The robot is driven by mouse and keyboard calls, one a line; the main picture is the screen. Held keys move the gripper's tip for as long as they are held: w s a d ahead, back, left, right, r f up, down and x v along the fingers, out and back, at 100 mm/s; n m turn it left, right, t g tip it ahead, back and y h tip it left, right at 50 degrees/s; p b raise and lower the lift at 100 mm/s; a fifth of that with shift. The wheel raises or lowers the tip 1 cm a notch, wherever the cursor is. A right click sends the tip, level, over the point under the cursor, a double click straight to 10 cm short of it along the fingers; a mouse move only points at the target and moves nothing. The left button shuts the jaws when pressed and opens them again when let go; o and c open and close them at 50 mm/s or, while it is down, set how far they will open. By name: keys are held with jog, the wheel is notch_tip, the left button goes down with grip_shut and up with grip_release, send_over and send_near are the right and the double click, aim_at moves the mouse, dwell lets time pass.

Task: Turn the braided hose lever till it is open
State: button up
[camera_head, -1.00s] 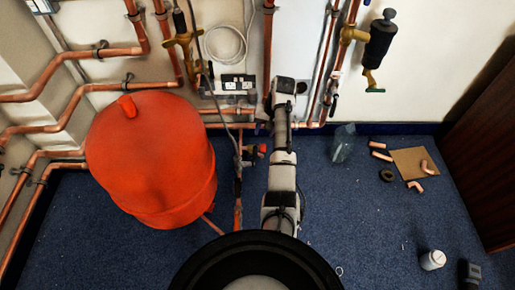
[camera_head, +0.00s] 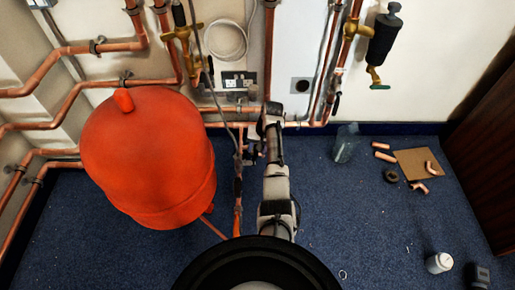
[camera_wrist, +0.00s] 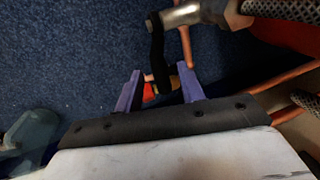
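The black lever (camera_wrist: 157,50) sits on a metal valve fitting (camera_wrist: 187,14) at the top of the wrist view. The braided hose (camera_wrist: 285,9) runs from this fitting to the upper right. My gripper (camera_wrist: 160,70) has its two purple fingers apart, one on each side of the lever's lower part, with visible gaps. In the head view the grey hose (camera_head: 224,118) hangs left of my arm. My gripper (camera_head: 255,152) is small and dark there, beside the hose's lower end. The lever cannot be made out in the head view.
A large orange vessel (camera_head: 150,160) stands left of my arm. Copper pipes (camera_head: 300,124) run along the wall behind. A red part (camera_wrist: 148,91) shows beyond the fingers. A clear bag-like object (camera_head: 346,142) and copper pieces (camera_head: 385,156) lie on the floor at right.

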grip_shut()
